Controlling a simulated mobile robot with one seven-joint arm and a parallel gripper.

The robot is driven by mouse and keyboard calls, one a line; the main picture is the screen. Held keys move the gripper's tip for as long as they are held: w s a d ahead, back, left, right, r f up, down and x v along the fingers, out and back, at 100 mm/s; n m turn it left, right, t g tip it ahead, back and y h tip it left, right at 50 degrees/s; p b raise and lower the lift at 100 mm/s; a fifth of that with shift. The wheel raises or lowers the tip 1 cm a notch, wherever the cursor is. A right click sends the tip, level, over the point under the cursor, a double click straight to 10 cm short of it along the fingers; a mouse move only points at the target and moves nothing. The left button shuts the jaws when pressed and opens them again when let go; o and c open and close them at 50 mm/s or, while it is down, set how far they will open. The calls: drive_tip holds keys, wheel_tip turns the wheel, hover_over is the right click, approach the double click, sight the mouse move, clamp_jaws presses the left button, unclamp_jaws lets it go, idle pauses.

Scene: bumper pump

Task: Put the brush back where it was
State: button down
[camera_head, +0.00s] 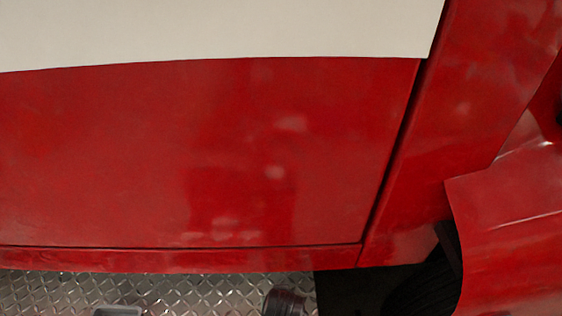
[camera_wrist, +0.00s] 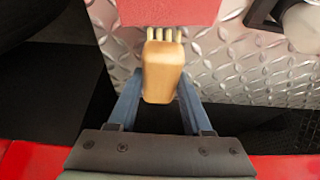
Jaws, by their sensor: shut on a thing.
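The brush (camera_wrist: 163,72) has a light wooden body and pale bristles, seen in the wrist view. My gripper (camera_wrist: 161,82) is shut on the wooden body between its two blue fingers. The bristles point away from my gripper, toward a red surface (camera_wrist: 166,12) at the top edge. I cannot tell whether they touch it. The brush is over or near a silver diamond-plate surface (camera_wrist: 235,60). In the head view I cannot make out the brush or the gripper.
A white rounded object (camera_wrist: 303,27) and a dark part are at the upper right of the wrist view. The head view shows a red vehicle panel (camera_head: 200,150), a diamond-plate strip (camera_head: 200,288) below, a dark cylindrical object (camera_head: 285,302) and a black tyre (camera_head: 425,292).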

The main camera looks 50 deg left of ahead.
wheel_tip(320, 180, down, 2)
drive_tip(key=shift+w+a+f+b, duration=0.15)
drive_tip(key=shift+f+b, duration=0.1)
drive_tip(key=shift+b, duration=0.35)
drive_tip(key=shift+r, duration=0.1)
drive_tip(key=shift+f, duration=0.25)
drive_tip(key=shift+c, duration=1.7)
unclamp_jaws()
drive_tip(key=shift+r, duration=0.1)
drive_tip(key=v, duration=1.2)
